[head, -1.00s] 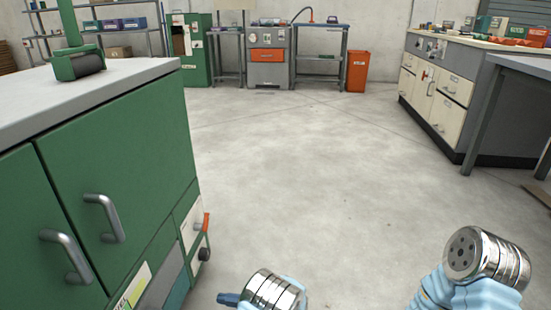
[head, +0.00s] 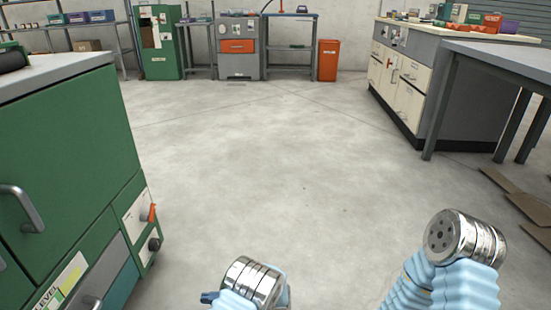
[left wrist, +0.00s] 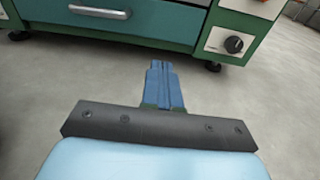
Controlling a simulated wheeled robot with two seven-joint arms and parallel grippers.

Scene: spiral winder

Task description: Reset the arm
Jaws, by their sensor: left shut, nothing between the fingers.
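My left arm shows at the bottom of the head view as a shiny metal joint with pale blue covering. My left gripper (head: 209,297) shows there as a small dark blue tip, and in the left wrist view its blue fingers (left wrist: 164,84) are together with nothing between them. They point toward the base of the green cabinet and are apart from it, over the floor. My right arm (head: 465,240) is at the lower right, a metal joint over pale blue covering. Its gripper is out of the picture.
The green cabinet (head: 75,160) stands close on the left, with an orange lever (head: 152,212) and a black knob (left wrist: 233,44). A grey table (head: 490,62) and a cream-drawered bench (head: 397,88) stand at the right. Concrete floor (head: 270,150) lies clear between them.

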